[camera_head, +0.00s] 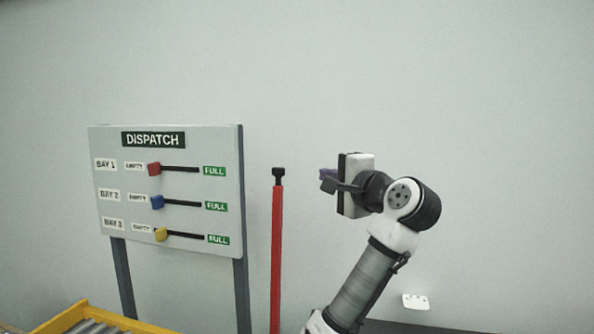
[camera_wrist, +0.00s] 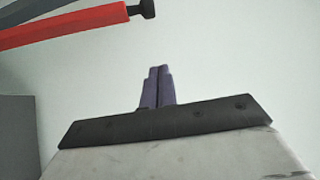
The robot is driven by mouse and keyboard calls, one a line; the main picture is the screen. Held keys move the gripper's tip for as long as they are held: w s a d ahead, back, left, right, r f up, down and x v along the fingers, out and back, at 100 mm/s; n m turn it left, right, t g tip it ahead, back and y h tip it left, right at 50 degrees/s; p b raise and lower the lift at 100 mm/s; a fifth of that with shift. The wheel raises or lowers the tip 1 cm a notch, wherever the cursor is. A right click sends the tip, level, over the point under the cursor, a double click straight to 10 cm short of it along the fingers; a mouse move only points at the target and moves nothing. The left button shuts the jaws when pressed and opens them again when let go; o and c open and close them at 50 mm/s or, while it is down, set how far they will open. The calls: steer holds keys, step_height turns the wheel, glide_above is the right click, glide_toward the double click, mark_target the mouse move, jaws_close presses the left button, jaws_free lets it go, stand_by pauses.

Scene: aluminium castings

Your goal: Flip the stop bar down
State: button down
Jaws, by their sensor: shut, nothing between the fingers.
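The stop bar (camera_head: 277,255) is a red bar with a black knob on top. It stands upright in the head view, to the right of the dispatch board. In the wrist view the red bar (camera_wrist: 65,27) shows at the upper left, with its black knob towards the middle. My gripper (camera_head: 326,180) is to the right of the bar's top, at about the knob's height, and apart from it in the picture. Its purple fingers (camera_wrist: 158,72) are shut together with nothing between them. The bar's lower end is cut off by the head view's bottom edge.
The dispatch board (camera_head: 190,138) with red, blue and yellow sliders stands on grey posts at the left. A yellow-framed roller conveyor (camera_head: 68,317) is at the lower left. A white plate (camera_head: 415,302) is at the lower right. The wall behind is bare.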

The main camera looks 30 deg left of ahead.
steer(key=shift+s, duration=0.1)
steer(key=p+x, duration=0.5)
steer(key=x, duration=0.5)
steer(key=shift+s+a+p, duration=0.2)
steer(key=shift+s, duration=0.75)
steer(key=shift+s+a+p, duration=0.2)
steer(key=shift+s, duration=0.75)
